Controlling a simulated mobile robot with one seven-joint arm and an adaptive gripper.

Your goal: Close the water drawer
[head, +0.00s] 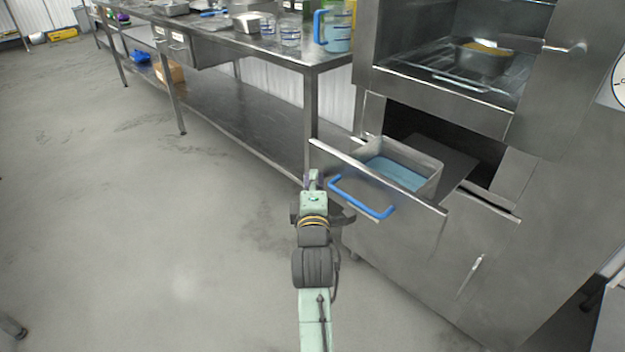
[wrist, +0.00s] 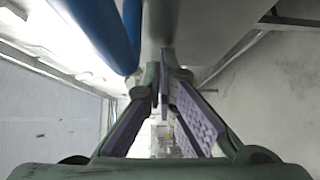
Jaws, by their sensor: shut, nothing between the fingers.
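The water drawer (head: 408,219) is pulled out of the steel cabinet, low on its front. It has a blue bar handle (head: 361,198) and holds a metal pan (head: 434,183) with blue water. My gripper (head: 314,176) is shut and empty, at the left end of the drawer front, left of the handle. In the wrist view the fingers (wrist: 162,75) meet near the grey drawer front, with the blue handle (wrist: 112,35) close by at upper left. I cannot tell whether the fingertips touch the drawer.
Above the drawer is an open oven compartment holding a pot (head: 482,62) on a rack, its door (head: 570,85) swung out to the right. A long steel table (head: 290,52) with a blue-handled jug (head: 333,31) stands to the left. The floor (head: 180,230) at left is clear.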

